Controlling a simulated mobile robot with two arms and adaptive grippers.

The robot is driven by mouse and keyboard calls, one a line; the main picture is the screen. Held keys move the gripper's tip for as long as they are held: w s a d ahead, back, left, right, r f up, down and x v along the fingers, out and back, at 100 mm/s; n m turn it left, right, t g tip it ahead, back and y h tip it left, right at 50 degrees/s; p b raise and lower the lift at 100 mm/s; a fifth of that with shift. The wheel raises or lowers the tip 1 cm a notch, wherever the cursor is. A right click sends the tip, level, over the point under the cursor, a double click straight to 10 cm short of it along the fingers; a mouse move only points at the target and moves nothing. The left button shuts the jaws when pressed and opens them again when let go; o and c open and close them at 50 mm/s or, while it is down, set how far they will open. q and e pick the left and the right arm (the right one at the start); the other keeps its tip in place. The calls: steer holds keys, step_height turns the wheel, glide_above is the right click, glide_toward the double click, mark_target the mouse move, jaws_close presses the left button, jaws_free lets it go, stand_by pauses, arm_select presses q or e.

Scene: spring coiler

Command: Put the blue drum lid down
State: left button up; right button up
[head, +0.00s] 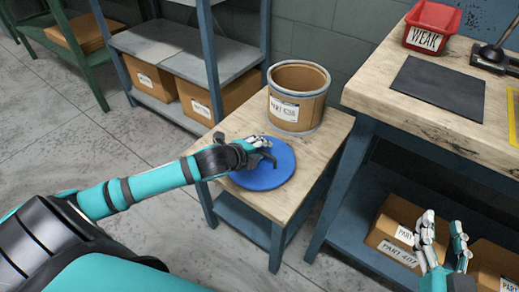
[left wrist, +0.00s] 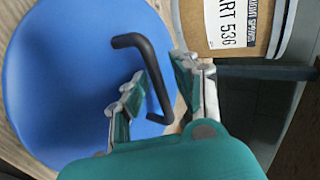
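The blue drum lid (head: 262,177) is round and flat, with a black bar handle on top. In the head view it appears to lie flat on the small wooden-topped table (head: 313,160), in front of the open drum (head: 297,100). In the left wrist view the lid (left wrist: 60,85) fills the left side. My left gripper (head: 262,148) is over the lid. Its fingers (left wrist: 158,82) stand apart on either side of the black handle (left wrist: 158,85), with gaps showing. My right gripper (head: 443,240) is open and empty at the lower right, away from the lid.
A workbench (head: 372,80) with a red bin (head: 432,25) and a dark mat (head: 440,88) stands to the right. Cardboard boxes (head: 392,235) sit on its lower shelf. A shelf unit (head: 180,50) with boxes stands behind left. The small table's front end is bare.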

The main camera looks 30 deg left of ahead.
arm_select(q)
steer(key=shift+r, duration=0.1)
steer(key=shift+s+r, duration=0.1)
steer(key=shift+s, duration=0.1)
steer(key=p+v, duration=0.2)
steer(key=v, duration=0.3)
steer(key=shift+s+a+r, duration=0.1)
steer(key=p+v, duration=0.1)
steer(key=v, duration=0.4)
steer(key=shift+s+r+p, duration=0.1)
steer(key=shift+s+p, duration=0.15)
steer(key=shift+p, duration=0.1)
steer(key=s+d+f+n+g, duration=0.1)
steer(key=s+d+f+n, duration=0.2)
steer(key=d+n, duration=0.3)
steer(key=s+d+f+n+g, duration=0.2)
steer(key=s+d+n, duration=0.4)
steer(key=n, duration=0.4)
steer(key=shift+s+f+n+h, duration=0.25)
steer(key=shift+f+n+h, duration=0.05)
steer(key=shift+f, duration=0.55)
arm_select(e)
steer(key=s+d+f+g+h, duration=0.3)
steer(key=s+f+g, duration=0.5)
steer(key=f, duration=0.5)
steer(key=shift+s+d+f+m+g, duration=0.3)
steer(key=shift+s+d+g, duration=0.1)
steer(key=shift+d+g, duration=0.4)
steer(key=shift+a, duration=0.1)
